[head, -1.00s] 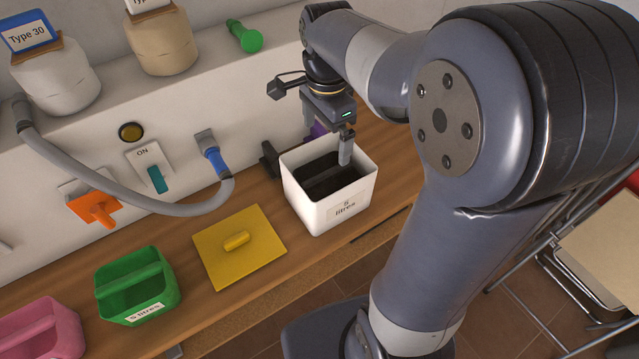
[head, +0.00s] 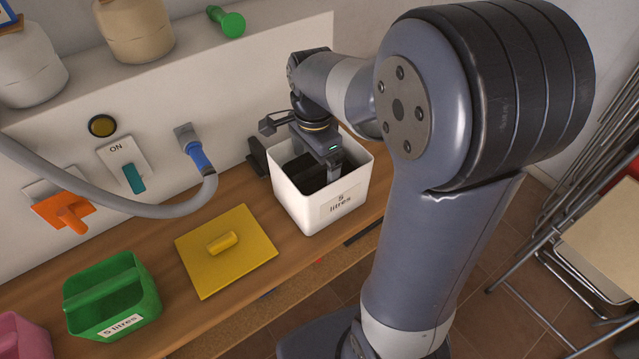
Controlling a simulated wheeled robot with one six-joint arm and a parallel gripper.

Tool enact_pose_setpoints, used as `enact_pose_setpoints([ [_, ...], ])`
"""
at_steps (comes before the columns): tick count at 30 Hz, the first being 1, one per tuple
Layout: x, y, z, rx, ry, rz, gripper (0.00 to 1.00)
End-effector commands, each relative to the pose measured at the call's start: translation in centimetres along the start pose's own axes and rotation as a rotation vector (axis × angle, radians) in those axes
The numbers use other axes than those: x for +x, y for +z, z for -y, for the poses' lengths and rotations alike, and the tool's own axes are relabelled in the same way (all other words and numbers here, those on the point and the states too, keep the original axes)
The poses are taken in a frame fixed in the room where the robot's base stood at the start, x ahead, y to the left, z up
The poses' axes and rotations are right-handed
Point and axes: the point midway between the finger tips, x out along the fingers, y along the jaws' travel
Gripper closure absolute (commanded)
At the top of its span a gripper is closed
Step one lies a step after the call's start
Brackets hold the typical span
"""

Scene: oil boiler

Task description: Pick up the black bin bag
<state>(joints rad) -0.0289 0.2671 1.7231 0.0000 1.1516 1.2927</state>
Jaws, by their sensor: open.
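The bag's full shape is hidden by the bin walls and my gripper. My gripper (head: 318,180) is open and points down into the bin, with its fingers below the rim. I cannot tell whether the fingers touch the bag.
A yellow lid (head: 226,249) with a handle and a green 5-litre container (head: 112,296) lie to the left on the bench (head: 180,302). A grey hose (head: 110,208) hangs above. A black fitting (head: 258,157) sits close behind the bin.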

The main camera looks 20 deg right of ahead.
Motion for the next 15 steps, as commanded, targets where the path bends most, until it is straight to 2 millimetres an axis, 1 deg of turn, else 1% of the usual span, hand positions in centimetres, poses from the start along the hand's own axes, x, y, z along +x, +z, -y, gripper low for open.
enact_pose_setpoints([
  [4,1.3,0.0,0.0,0.000,0.003,0.001,0.00],
  [10,4.4,0.0,-0.1,0.000,0.004,0.001,0.00],
  [12,5.1,0.0,0.0,0.000,0.002,0.001,0.00],
  [15,5.6,0.0,0.0,0.000,0.001,0.000,0.00],
])
